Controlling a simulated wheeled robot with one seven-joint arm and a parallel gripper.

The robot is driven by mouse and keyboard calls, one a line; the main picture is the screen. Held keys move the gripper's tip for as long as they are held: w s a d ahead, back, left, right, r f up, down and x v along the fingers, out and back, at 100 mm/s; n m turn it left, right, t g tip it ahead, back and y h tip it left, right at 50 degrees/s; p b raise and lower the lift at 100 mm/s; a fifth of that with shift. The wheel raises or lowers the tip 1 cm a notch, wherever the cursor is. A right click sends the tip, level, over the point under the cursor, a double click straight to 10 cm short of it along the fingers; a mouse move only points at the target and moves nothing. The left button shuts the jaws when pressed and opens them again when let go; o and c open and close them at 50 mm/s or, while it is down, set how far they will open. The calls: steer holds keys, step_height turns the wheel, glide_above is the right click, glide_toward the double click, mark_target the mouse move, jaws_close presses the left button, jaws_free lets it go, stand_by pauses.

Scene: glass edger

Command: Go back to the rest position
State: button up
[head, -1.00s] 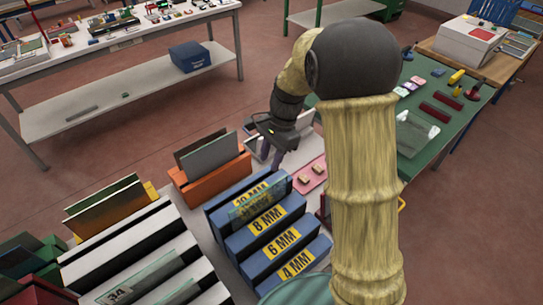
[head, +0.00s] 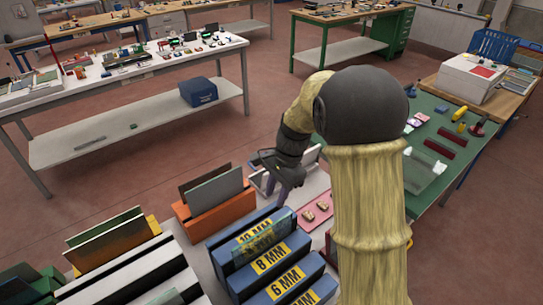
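My arm rises in the right half of the head view and bends down toward the bench. My gripper (head: 283,190) hangs at its end, dark and small, above a pale tray (head: 256,178) on the bench. It is between the orange rack and the pink mat. The fingertips are small and partly merge with the dark parts behind, so their opening is unclear. I see nothing clearly held in them.
Blue racks (head: 262,257) labelled in MM stand in front of my gripper. An orange rack (head: 217,214) holding panes is to its left, a pink mat (head: 318,212) with small pieces to its right. A green table (head: 446,175) stands at right. Open floor lies behind.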

steer(key=s+d+n+t+h, duration=0.2)
steer(key=s+d+n+t, duration=0.2)
steer(key=s+d+n, duration=0.6)
steer(key=s+n, duration=0.1)
steer(key=s, duration=0.3)
steer(key=shift+s+h, duration=0.25)
steer(key=shift+h, duration=0.15)
